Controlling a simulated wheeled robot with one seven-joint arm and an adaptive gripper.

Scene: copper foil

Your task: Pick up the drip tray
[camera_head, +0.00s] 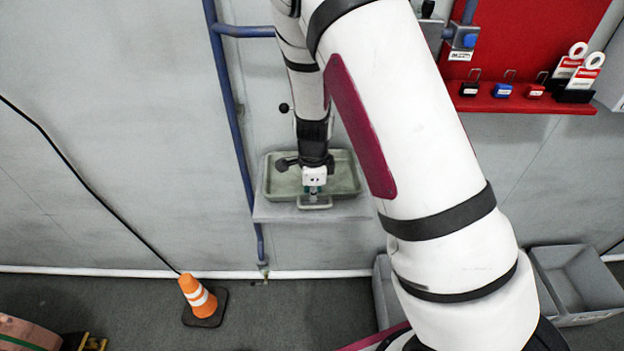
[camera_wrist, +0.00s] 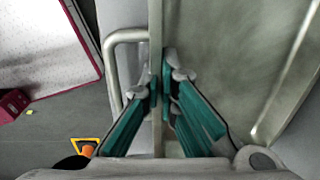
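The drip tray (camera_head: 343,171) is a shallow grey-green metal tray with a raised rim. It lies level on a small grey wall shelf (camera_head: 268,212), with a bar handle on its front side. In the wrist view its floor (camera_wrist: 232,45) is at the right and the handle (camera_wrist: 113,62) at the left. My gripper (camera_head: 314,190) points down at the tray's front wall. In the wrist view my gripper (camera_wrist: 160,85) has its teal-padded fingers drawn together, one on each side of that thin wall, tips against it. The contact faces are partly hidden.
A blue pipe (camera_head: 232,110) runs down the wall left of the shelf. A red board with padlocks and tags (camera_head: 525,95) is at the upper right. An orange cone (camera_head: 198,297) and grey bins (camera_head: 575,283) stand on the floor. My arm hides the middle right.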

